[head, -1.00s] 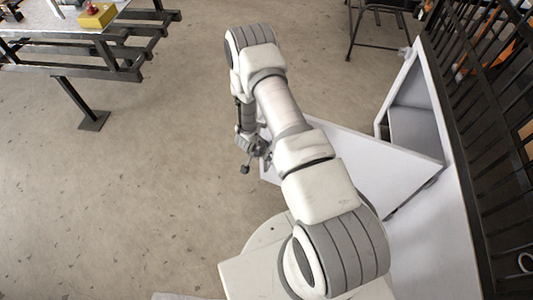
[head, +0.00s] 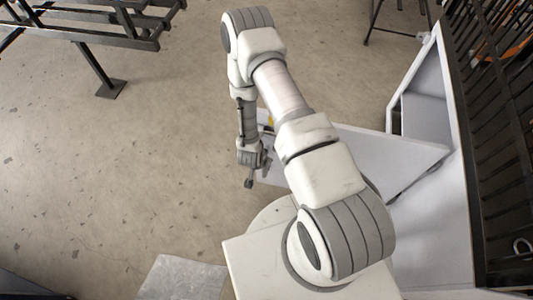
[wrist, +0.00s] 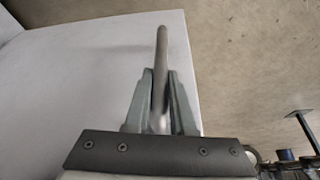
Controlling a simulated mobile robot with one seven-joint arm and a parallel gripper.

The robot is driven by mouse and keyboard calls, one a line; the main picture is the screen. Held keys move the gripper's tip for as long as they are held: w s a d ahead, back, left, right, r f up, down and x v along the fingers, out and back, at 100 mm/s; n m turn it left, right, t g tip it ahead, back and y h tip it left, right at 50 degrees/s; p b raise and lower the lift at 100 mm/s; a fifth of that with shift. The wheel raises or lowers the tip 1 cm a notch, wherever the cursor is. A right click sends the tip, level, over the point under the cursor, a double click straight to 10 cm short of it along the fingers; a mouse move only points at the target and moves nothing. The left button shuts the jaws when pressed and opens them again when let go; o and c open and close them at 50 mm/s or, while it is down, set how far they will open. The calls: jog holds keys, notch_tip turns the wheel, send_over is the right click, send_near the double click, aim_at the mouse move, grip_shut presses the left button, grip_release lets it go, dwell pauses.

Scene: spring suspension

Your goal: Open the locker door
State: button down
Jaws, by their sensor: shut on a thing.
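The white locker (head: 425,95) stands at the right with its door (head: 385,152) swung well out from the body, so part of the inside shows. My arm crosses in front of the door and hides part of it. In the wrist view the pale door panel (wrist: 75,80) fills the left and middle. A grey bar handle (wrist: 161,50) stands up from near its edge. My gripper (wrist: 161,95) is shut on this handle, one finger on each side. In the head view my gripper (head: 255,172) is at the door's outer end, left of my arm.
A dark metal fence (head: 490,130) runs behind the locker on the right. A metal-framed table (head: 110,25) stands at the upper left. A dark-legged stand (head: 385,20) is at the top right. The concrete floor (head: 130,170) left of my arm is mostly clear.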

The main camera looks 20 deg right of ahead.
jog(key=shift+s+a+n, duration=0.2)
jog(key=shift+s+a, duration=0.2)
jog(key=shift+s, duration=0.45)
jog(key=shift+s+a+n, duration=0.2)
jog(key=shift+s+a, duration=0.2)
jog(key=shift+s, duration=0.4)
jog(key=c, duration=0.8)
grip_release()
jog(key=shift+o, duration=0.2)
jog(key=p+v, duration=0.5)
jog(key=v, duration=1.2)
jog(key=shift+s+r+p, duration=0.2)
jog(key=shift+s+p, duration=0.05)
jog(key=shift+p, duration=0.15)
